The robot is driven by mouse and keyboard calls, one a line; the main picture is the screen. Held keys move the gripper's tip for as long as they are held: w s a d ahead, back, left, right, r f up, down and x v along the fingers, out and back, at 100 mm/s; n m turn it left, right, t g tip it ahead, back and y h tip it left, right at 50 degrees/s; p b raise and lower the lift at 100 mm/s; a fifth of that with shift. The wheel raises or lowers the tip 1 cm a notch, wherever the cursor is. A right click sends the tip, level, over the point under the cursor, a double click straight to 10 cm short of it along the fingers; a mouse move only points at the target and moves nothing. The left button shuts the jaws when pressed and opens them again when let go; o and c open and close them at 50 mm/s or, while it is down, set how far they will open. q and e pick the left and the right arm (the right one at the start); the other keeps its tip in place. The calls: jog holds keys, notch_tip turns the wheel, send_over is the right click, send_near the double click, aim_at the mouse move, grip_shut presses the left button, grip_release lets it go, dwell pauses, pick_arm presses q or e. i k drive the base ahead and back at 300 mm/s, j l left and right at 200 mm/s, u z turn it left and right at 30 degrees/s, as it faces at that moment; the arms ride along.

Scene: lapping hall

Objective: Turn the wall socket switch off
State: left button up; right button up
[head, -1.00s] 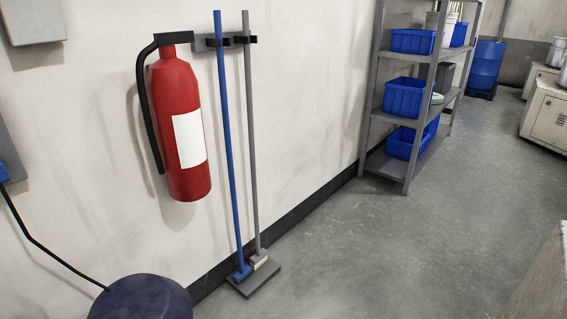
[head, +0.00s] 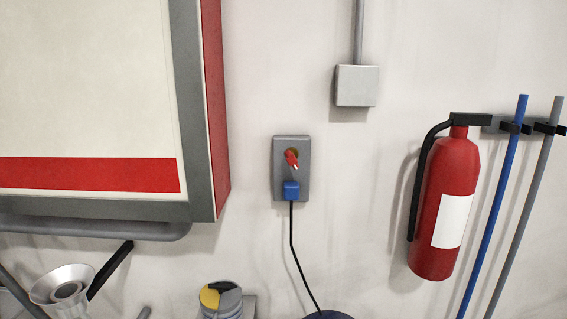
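The wall socket (head: 280,167) is a grey upright plate on the white wall, near the middle of the head view. A red rotary switch handle (head: 292,160) sits on its upper part, tilted, with its pale tip pointing down and to the right. A blue plug (head: 291,191) sits in its lower part, and a black cable (head: 292,238) hangs from it. Neither of my grippers can be made out in the head view.
A grey junction box (head: 357,86) with a conduit is on the wall above right. A red fire extinguisher (head: 445,205) and two poles, one blue (head: 493,200), hang at the right. A large framed board (head: 187,95) sticks out at the left. The wall around the socket is clear.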

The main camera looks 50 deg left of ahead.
aim_at(292, 158)
jog(key=u, duration=1.4)
